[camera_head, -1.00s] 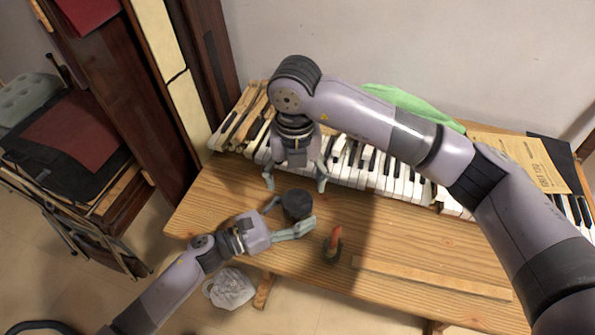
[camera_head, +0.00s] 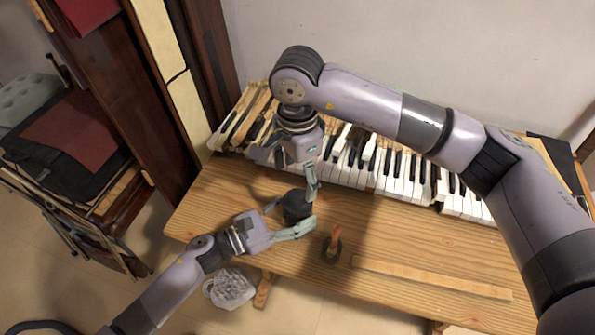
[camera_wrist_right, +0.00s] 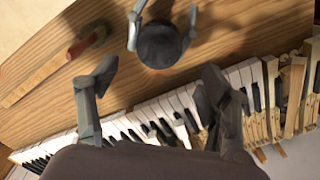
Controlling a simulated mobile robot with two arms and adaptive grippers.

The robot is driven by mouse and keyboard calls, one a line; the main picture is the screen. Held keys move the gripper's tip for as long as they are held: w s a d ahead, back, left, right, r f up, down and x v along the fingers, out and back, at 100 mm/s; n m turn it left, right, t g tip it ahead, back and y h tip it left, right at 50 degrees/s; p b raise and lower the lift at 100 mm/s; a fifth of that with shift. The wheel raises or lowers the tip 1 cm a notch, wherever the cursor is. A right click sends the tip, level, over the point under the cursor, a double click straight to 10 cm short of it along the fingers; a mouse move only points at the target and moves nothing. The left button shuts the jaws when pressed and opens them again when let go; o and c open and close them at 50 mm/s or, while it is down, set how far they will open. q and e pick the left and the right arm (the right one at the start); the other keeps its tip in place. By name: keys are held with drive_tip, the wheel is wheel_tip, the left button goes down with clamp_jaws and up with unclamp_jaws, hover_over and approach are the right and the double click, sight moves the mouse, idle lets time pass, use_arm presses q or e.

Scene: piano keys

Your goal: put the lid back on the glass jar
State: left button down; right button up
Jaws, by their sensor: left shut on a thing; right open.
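A dark, round-topped object (camera_head: 296,206), which looks like the jar or its lid, is at the left part of the wooden table. It also shows from above as a dark disc in the right wrist view (camera_wrist_right: 160,44). I cannot make out any clear glass or tell the lid from the jar. My left gripper (camera_head: 291,217) is shut on this object, one finger on each side. My right gripper (camera_head: 285,178) is open and empty, just behind and above it. In the right wrist view the disc lies between and beyond the right gripper's spread fingers (camera_wrist_right: 158,70).
A red-handled tool (camera_head: 333,243) lies to the right of the held object. A long wooden strip (camera_head: 430,278) lies along the front edge. Piano keys (camera_head: 400,180) line the back, with loose wooden keys (camera_head: 240,120) at left. The table between is clear.

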sight(298, 200)
use_arm(q)
drive_tip(key=shift+f, duration=0.1)
use_arm(e)
drive_tip(key=n, duration=0.3)
drive_tip(key=shift+r+n, duration=0.1)
drive_tip(key=shift+n, duration=0.2)
drive_tip(key=shift+f, duration=4)
drive_tip(key=shift+c, duration=0.4)
